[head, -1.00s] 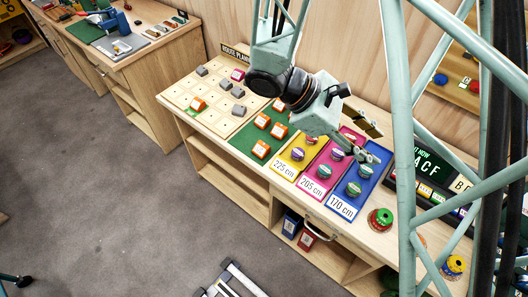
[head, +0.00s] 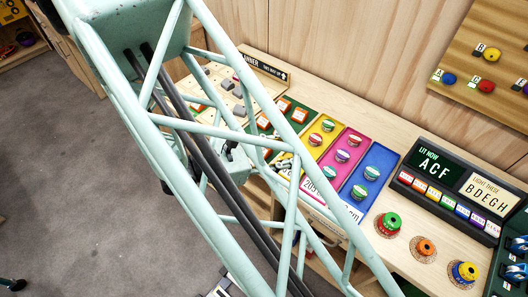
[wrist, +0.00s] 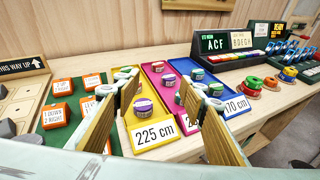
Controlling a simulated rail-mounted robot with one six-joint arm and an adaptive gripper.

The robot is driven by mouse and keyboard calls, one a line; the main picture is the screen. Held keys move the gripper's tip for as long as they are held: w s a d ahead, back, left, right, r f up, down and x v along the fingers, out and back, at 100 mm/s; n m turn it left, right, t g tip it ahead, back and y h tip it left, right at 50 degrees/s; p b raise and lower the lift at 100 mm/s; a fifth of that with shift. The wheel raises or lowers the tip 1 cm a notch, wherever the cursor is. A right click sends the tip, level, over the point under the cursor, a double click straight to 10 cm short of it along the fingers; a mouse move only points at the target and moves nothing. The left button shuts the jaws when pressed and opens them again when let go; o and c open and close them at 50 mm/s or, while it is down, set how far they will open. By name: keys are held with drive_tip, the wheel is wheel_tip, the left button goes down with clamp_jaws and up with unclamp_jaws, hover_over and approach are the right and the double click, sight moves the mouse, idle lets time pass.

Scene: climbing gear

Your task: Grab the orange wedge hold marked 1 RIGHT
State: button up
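Several orange wedge holds with white labels sit on a green mat (wrist: 75,138), at the left of the wrist view. Two are in the back row, a left one (wrist: 63,87) and a right one (wrist: 92,80). A front left one (wrist: 57,115) seems to read "1 DOWN 2 RIGHT". Another front hold (wrist: 88,107) is partly hidden by my left finger. The other labels are too small to read surely, so I cannot tell which is 1 RIGHT. My gripper (wrist: 158,97) is open and empty, its fingers over the yellow and pink mats, right of the wedges.
Yellow (wrist: 150,137), pink and blue mats hold round stacked holds beside the green mat. A planner board (wrist: 20,98) lies left of it. A dark "ACF" sign (head: 432,165) and coloured spools (head: 425,247) stand to the right. My frame hides part of the green mat in the head view.

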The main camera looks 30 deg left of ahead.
drive_tip(key=s+a+f+n+t+y+b, duration=0.2)
drive_tip(key=s+a+f+n+y, duration=0.3)
drive_tip(key=s+a+f, duration=0.4)
drive_tip(key=a+f+n+t, duration=0.1)
drive_tip(key=a, duration=0.3)
drive_tip(key=shift+s+y, duration=0.4)
drive_tip(key=shift+w+f, duration=0.1)
drive_tip(key=shift+w+d+f, duration=0.15)
drive_tip(key=shift+w+f, duration=0.05)
drive_tip(key=shift+w, duration=1.2)
drive_tip(key=shift+w+d+f, duration=0.1)
drive_tip(key=shift+w+f, duration=0.1)
drive_tip(key=shift+w, duration=1.15)
drive_tip(key=shift+w+d+f, duration=0.15)
drive_tip(key=shift+w+f, duration=0.05)
drive_tip(key=shift+w, duration=1.2)
drive_tip(key=shift+w, duration=0.15)
drive_tip(key=shift+w+d+f+b, duration=0.15)
drive_tip(key=shift+w+b, duration=0.05)
drive_tip(key=shift+w, duration=1)
drive_tip(key=shift+w+d+f+b, duration=0.1)
drive_tip(key=shift+w+f+b, duration=0.05)
drive_tip(key=shift+w, duration=1.05)
drive_tip(key=shift+c, duration=0.7)
drive_tip(key=c, duration=0.5)
